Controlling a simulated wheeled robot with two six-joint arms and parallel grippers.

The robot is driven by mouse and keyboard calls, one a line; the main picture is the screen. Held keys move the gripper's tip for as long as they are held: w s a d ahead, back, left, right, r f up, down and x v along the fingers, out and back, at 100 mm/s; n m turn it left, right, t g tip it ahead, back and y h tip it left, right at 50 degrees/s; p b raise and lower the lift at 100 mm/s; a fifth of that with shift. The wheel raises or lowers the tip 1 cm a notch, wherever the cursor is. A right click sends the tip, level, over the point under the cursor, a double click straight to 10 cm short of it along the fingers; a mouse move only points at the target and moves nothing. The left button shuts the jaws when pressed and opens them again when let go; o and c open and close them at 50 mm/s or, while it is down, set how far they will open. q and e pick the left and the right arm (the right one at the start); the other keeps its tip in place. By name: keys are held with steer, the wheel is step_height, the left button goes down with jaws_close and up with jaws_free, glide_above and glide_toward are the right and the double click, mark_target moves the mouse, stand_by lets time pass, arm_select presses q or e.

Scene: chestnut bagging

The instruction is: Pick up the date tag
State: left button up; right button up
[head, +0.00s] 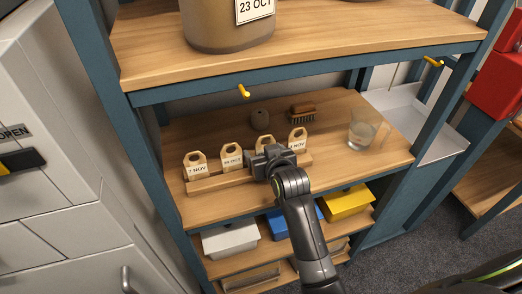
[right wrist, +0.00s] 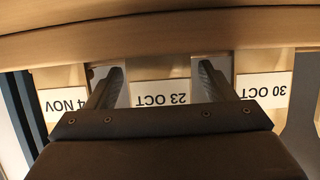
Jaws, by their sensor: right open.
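Several wooden date tags stand in a row on a wooden rail (head: 220,181) on the middle shelf. In the head view I see the 7 NOV tag (head: 195,167), the 30 OCT tag (head: 231,158) and a NOV tag (head: 298,141) at the right end. The 23 OCT tag (right wrist: 161,94) is mostly hidden behind my right gripper (head: 266,155) in the head view. In the right wrist view its text is upside down between the two open fingers of my right gripper (right wrist: 160,76), one on each side. I cannot tell whether they touch it. My left gripper is not in view.
A large jar (head: 228,32) labelled 23 OCT stands on the upper shelf. Behind the tags are a small brown object (head: 260,119) and a brush (head: 302,112); a clear glass (head: 362,130) stands at right. White, blue and yellow bins (head: 347,203) sit below.

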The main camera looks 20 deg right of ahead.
steer(key=shift+s+r, duration=0.35)
steer(key=shift+s, duration=0.15)
steer(key=shift+c, duration=0.5)
steer(key=c, duration=0.7)
steer(key=shift+c, duration=0.7)
steer(key=shift+r, duration=0.25)
step_height(320, 180, up, 10)
steer(key=shift+f, duration=0.2)
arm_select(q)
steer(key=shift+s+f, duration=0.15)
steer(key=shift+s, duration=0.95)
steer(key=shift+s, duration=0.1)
arm_select(e)
steer(key=shift+f, duration=0.1)
